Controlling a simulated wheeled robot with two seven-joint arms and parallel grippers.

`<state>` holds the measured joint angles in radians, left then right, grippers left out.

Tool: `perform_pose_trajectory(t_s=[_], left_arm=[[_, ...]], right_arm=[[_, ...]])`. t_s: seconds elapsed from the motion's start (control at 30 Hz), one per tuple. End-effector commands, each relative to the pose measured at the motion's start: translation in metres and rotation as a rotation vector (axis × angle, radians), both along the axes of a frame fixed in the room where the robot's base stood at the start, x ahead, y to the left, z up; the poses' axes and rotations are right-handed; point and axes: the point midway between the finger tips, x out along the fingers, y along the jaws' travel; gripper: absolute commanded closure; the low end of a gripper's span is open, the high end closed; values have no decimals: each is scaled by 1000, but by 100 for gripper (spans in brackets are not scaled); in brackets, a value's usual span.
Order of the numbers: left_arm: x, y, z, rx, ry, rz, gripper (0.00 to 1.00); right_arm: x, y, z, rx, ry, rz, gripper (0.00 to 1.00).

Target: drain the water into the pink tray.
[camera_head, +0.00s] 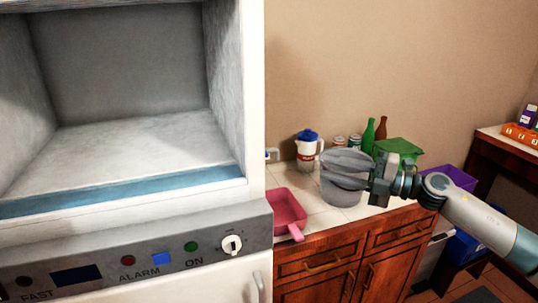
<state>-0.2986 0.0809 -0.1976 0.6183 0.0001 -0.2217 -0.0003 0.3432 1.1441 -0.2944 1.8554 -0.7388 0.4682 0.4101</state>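The pink tray (287,212) sits on the white-tiled counter just right of the white appliance, its handle toward the counter's front edge. A grey pot-like vessel (342,195) stands to its right, with a rounded grey piece (345,160) at its top; I cannot tell whether the two are one object. My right gripper (376,184) reaches in from the right and is at the vessel's right side. Its fingertips are not clear, so its grip on the vessel cannot be told. No water can be made out. My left gripper is out of view.
A white appliance with an open compartment (120,150) fills the left. Behind the vessel stand a blue-lidded pitcher (306,152), cans, a green bottle (368,137), a brown bottle (381,129) and a green item (398,147). A purple bin (462,179) is at right.

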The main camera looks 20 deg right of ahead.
Motion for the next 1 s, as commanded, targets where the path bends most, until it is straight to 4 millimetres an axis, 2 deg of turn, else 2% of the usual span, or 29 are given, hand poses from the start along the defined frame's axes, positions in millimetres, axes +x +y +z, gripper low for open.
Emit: perform_pose_trajectory(t_s=[0.27,0.47,1.0], left_arm=[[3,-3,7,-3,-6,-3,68],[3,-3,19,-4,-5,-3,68],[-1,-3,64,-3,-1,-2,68]], right_arm=[[6,6,2,2,-1,-1,73],[20,21,4,3,-1,1,73],[86,92,5,4,-1,0,73]])
